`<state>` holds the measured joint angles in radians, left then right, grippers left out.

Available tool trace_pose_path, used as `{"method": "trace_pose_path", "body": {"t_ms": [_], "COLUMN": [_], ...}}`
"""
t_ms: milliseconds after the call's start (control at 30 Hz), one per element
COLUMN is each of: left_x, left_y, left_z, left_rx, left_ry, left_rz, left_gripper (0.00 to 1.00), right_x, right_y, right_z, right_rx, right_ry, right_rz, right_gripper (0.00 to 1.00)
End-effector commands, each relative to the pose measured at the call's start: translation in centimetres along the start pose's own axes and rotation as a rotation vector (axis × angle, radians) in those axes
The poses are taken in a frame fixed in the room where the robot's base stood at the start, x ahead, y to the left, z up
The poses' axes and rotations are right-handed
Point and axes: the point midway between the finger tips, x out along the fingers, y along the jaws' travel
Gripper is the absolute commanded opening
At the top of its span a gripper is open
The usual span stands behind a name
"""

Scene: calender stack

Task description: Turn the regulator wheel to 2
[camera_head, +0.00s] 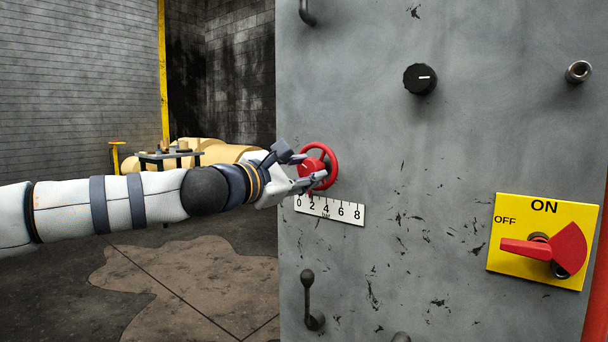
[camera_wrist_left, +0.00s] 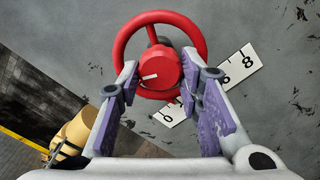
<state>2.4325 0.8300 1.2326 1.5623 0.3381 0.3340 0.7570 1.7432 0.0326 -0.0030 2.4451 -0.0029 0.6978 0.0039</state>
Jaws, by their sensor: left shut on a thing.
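A white pointer line shows on the hub, pointing to the left in that view. The scale plate (camera_wrist_left: 243,62) is partly hidden behind the right finger there. My right gripper is not in view.
The panel also has a black knob (camera_head: 420,79), a small lever (camera_head: 308,300) and a yellow ON/OFF plate (camera_head: 510,258) with a red switch (camera_head: 568,248). A small table (camera_head: 168,155) and yellow rolls (camera_head: 228,153) stand at back left.

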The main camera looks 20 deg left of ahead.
Motion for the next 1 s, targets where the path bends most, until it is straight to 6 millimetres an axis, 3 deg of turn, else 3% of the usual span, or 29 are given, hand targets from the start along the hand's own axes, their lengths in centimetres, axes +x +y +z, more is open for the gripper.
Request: {"method": "trace_pose_path", "body": {"t_ms": [500, 1000], "left_x": [0.0, 0.0], "left_y": [-0.3, -0.1], "left_z": [-0.1, 0.1], "left_rx": [-0.392, -0.513], "left_ry": [0.000, -0.002], "left_rz": [-0.002, -0.001], "left_gripper": [0.05, 0.05], "right_x": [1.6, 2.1], "right_y": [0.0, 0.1], "right_z": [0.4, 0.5], "right_rx": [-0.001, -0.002], "right_ry": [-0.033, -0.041], "right_rz": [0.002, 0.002], "right_gripper": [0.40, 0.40]}}
